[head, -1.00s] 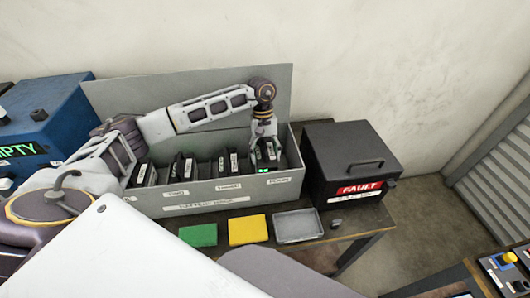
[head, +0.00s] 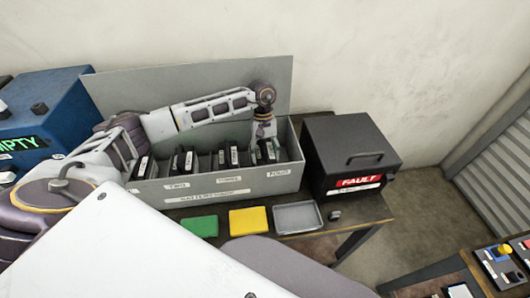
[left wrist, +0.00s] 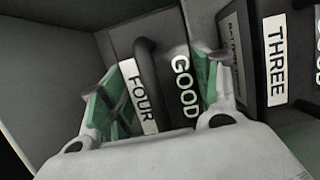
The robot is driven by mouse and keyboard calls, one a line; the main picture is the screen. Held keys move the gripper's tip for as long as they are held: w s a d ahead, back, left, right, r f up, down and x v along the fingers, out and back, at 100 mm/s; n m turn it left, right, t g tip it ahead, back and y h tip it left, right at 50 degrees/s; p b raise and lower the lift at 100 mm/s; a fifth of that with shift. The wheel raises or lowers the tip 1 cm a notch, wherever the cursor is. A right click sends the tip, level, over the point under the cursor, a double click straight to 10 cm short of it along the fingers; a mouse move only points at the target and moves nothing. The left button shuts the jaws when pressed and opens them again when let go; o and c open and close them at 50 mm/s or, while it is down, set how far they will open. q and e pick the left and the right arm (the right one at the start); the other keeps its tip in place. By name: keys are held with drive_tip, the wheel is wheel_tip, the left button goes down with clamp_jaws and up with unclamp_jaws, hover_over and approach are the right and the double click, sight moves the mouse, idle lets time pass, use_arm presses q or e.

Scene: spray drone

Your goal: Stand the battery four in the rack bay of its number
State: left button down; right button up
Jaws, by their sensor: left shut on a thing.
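The battery four (head: 268,154) is a dark block with a white label, in the right end bay of the grey battery rack (head: 235,187). The rack front above that end reads FOUR. In the left wrist view the battery (left wrist: 157,50) shows FOUR and GOOD labels on either side of a dark handle. My left gripper (head: 264,141) comes down from above, and its green-padded fingers (left wrist: 160,98) are shut on the battery. It appears upright and low in the bay; its underside is hidden. My right gripper is not in view.
Other batteries (head: 186,163) stand in bays to the left, one marked THREE (left wrist: 276,55). A black FAULT box (head: 350,155) stands right of the rack. Green (head: 200,226) and yellow (head: 249,221) pads and a grey tray (head: 297,217) lie in front. A blue box (head: 45,115) is at left.

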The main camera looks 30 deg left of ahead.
use_arm(q)
drive_tip(key=shift+w+r, duration=0.1)
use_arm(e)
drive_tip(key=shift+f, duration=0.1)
use_arm(q)
drive_tip(key=shift+c, duration=1.8)
unclamp_jaws()
drive_tip(key=b+v, duration=0.2)
drive_tip(key=v, duration=0.9)
drive_tip(key=shift+r, duration=0.45)
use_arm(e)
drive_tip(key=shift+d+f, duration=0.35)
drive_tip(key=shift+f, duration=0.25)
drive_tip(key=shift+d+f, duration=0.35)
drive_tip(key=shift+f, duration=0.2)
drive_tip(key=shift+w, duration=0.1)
